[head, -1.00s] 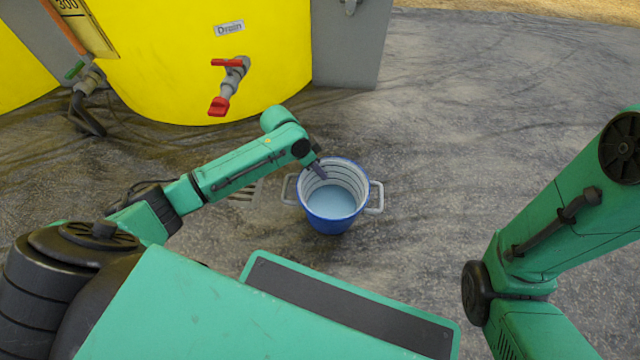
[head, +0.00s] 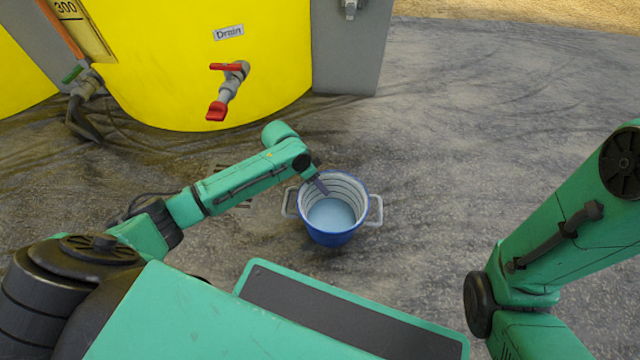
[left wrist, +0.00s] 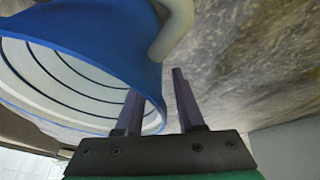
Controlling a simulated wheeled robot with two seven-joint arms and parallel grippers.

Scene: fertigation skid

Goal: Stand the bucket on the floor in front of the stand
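The blue bucket (head: 333,237) has a white ringed inside, a pale blue bottom or liquid, and two light grey side handles. It is roughly upright in the middle of the head view; whether its base touches the floor is unclear. My left gripper (head: 321,186) is at its far-left rim. My right gripper is out of view. I cannot identify the stand.
A yellow tank (head: 150,75) marked Drain stands at the back left, with a red-handled valve (head: 226,90) jutting out. A grey panel (head: 350,65) adjoins it on the right. The rough floor (head: 450,120) right of the bucket is clear.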

